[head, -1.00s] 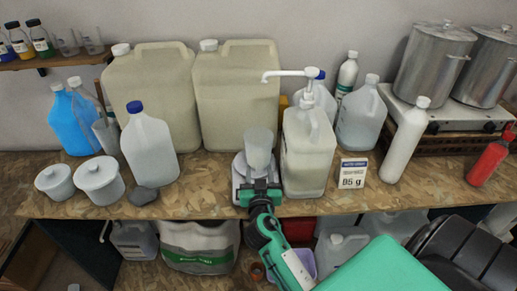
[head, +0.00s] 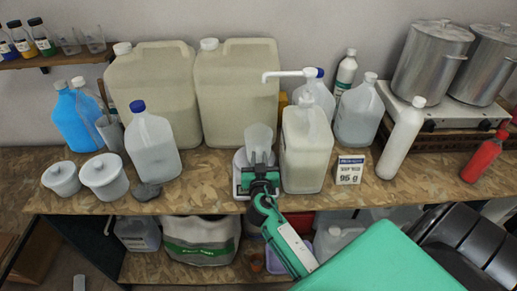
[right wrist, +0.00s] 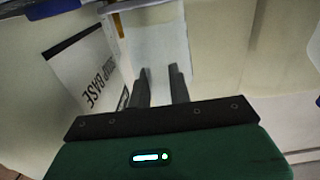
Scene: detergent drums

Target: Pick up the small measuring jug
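The small measuring jug (head: 259,141) is a clear, pale cup. It stands upright on a small white stand (head: 240,160), between a big beige drum and a pump-topped jug. My right gripper (head: 260,170) is right in front of it in the head view, covering its lower part. In the right wrist view, the two dark fingers (right wrist: 162,85) stand apart with a visible gap. Pale surfaces lie beyond them; I cannot tell the jug's edge there or whether a finger touches it. My left gripper is not in view.
Two large beige drums (head: 236,95) stand behind. The pump-topped jug (head: 305,155) is close on the right, beside a small card (head: 350,170). White pots (head: 104,178) and a blue-capped bottle (head: 152,146) are on the left. The bench front (head: 205,195) is partly clear.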

